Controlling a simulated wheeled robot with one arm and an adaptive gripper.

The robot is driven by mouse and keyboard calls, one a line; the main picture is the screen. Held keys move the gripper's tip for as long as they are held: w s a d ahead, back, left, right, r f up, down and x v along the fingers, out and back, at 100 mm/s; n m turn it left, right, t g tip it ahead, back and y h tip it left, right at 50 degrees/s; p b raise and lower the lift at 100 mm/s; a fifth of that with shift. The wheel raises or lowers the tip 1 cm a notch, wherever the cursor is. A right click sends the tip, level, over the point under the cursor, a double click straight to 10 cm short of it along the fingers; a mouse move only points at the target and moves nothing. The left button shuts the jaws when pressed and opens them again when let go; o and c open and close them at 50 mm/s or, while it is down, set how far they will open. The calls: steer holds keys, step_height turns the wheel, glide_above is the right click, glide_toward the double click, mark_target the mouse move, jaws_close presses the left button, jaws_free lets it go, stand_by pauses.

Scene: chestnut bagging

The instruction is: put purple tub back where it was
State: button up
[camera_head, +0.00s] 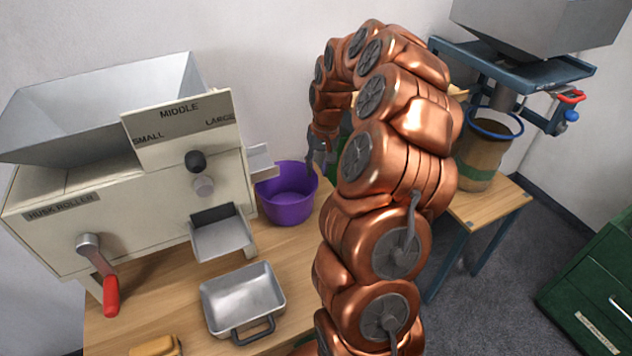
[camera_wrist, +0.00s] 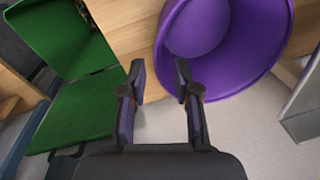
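The purple tub (camera_head: 287,208) appears to stand upright on the wooden table, beside the right end of the husk roller and under its small side spout. In the wrist view the purple tub (camera_wrist: 250,84) fills the upper right, its inside visible and empty. In the head view my gripper (camera_head: 318,150) is at the tub's right rim, partly hidden by my arm.
The husk roller (camera_head: 130,225) with its red-handled crank stands on the left of the table (camera_head: 185,285). A metal tray (camera_head: 243,298) lies in front of it. A green box (camera_wrist: 70,40) is left of my gripper. A bagging stand with a brown sack (camera_head: 480,165) is at right.

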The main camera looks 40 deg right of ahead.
steer(key=shift+d+r, duration=0.1)
steer(key=shift+r, duration=0.95)
